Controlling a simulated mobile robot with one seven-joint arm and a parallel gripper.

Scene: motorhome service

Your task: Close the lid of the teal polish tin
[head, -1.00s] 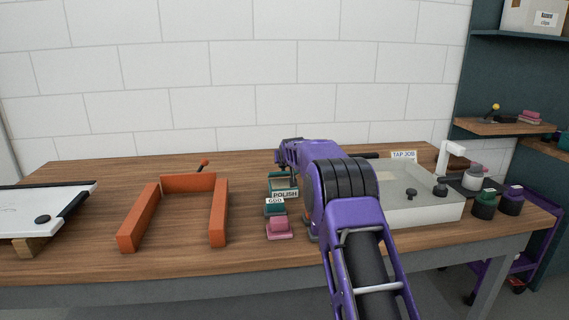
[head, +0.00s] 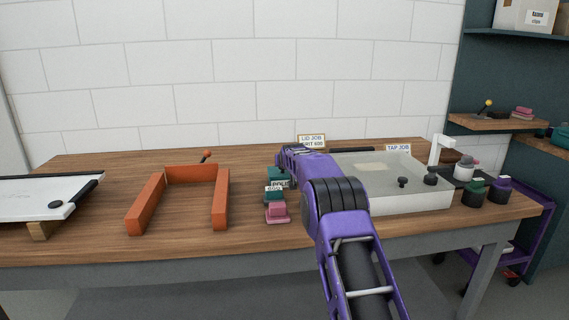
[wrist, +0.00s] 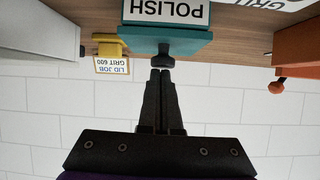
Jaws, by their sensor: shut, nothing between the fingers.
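The teal polish tin (head: 277,174) stands mid-bench, partly hidden by my arm in the head view. In the upside-down wrist view, its teal part (wrist: 190,42) shows beside the white POLISH label (wrist: 165,10). A black knob (wrist: 166,61) projects from the teal part. My gripper (wrist: 160,74) is shut and empty, its fingertips close to the knob; I cannot tell whether they touch it. My arm hides the fingertips in the head view. How far the lid is open is unclear.
Teal (head: 274,198) and pink (head: 277,212) blocks stand in front of the tin. An orange frame (head: 146,204) is left, a pale sink unit (head: 400,197) right. The LID JOB card (head: 311,140) is behind. Bare bench lies between frame and tin.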

